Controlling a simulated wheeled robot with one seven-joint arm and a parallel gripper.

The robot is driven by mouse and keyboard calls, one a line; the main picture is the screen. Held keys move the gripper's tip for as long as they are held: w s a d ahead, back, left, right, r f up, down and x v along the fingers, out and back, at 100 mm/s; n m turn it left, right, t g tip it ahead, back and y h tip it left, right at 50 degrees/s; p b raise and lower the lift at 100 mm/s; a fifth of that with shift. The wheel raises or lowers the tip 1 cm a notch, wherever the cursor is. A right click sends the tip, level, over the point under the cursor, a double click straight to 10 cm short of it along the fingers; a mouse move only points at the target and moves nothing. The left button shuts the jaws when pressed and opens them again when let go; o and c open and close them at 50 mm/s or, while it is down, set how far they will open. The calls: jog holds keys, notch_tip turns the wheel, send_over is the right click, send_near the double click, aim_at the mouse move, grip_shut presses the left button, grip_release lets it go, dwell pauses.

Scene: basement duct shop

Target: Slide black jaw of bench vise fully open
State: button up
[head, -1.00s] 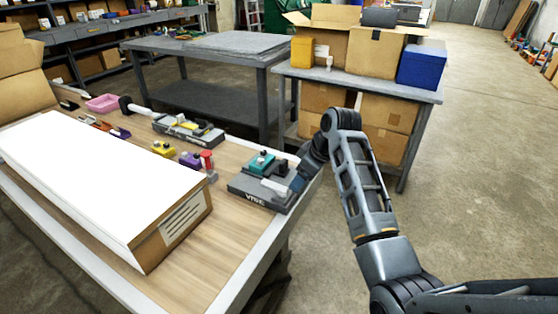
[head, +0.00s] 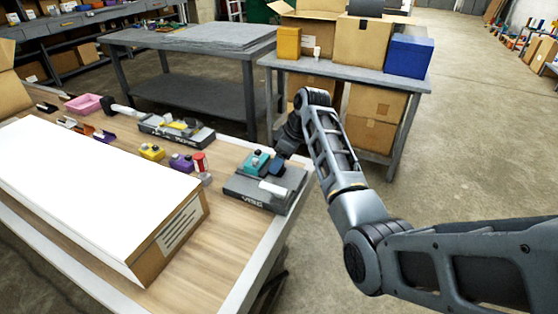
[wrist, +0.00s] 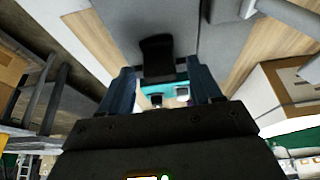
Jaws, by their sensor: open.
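The bench vise (head: 258,195) sits at the right end of the wooden workbench, with a grey base and its label facing front. A teal block (head: 254,163) stands on it, with a dark jaw (head: 276,170) beside it and a white piece in front. My gripper (head: 287,147) is at the back right of the vise; its fingertips are hard to make out there. In the wrist view, my gripper (wrist: 163,90) has its two fingers apart. Teal (wrist: 164,97) shows between them, and a black upright part (wrist: 156,56) shows just beyond. I cannot tell whether the fingers touch anything.
A large white-topped box (head: 100,190) fills the bench's left front. Small purple (head: 181,163), yellow (head: 151,151) and red pieces stand left of the vise. A grey tool (head: 176,130) lies behind them. A table with cartons (head: 360,45) stands behind my arm. Floor on the right is clear.

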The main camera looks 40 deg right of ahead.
jog(key=shift+w+a+f, duration=0.1)
jog(key=shift+w+f, duration=0.15)
jog(key=shift+f, duration=0.4)
grip_shut()
